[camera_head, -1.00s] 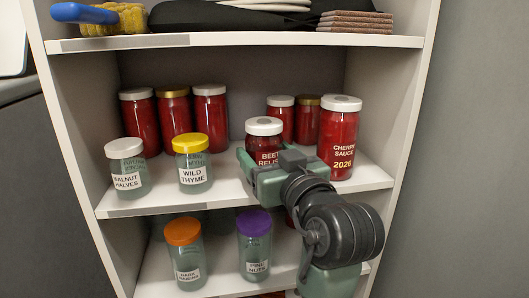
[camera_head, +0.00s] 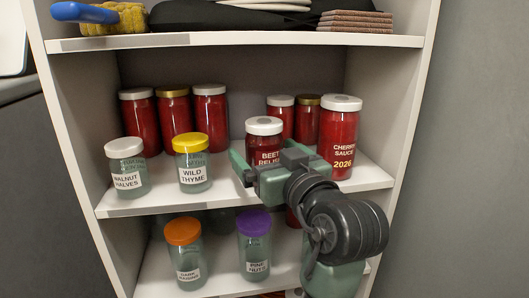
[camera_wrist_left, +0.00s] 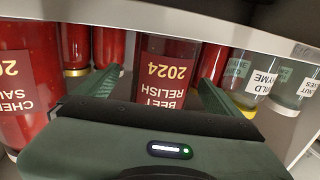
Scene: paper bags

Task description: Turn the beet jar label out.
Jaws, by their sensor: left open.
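The beet relish jar (camera_head: 264,141) is red with a white lid and stands upright on the middle shelf. Its dark red label reads BEET RELISH and faces out towards me; the gripper hides its lower part in the head view. In the left wrist view the jar (camera_wrist_left: 166,60) appears upside down with its label, also reading 2024, facing the camera. My left gripper (camera_head: 262,160) is open in front of the jar. In the wrist view its fingers (camera_wrist_left: 159,80) show one on each side of the jar, with gaps, and neither visibly touches it. My right gripper is not in view.
The cherry sauce jar (camera_head: 339,135) stands close on the right, with two red jars behind. Wild thyme (camera_head: 192,163) and walnut halves (camera_head: 127,167) jars stand to the left, before several red jars. The upper shelf's edge (camera_head: 240,40) lies above. Some shelf between wild thyme and beet relish is free.

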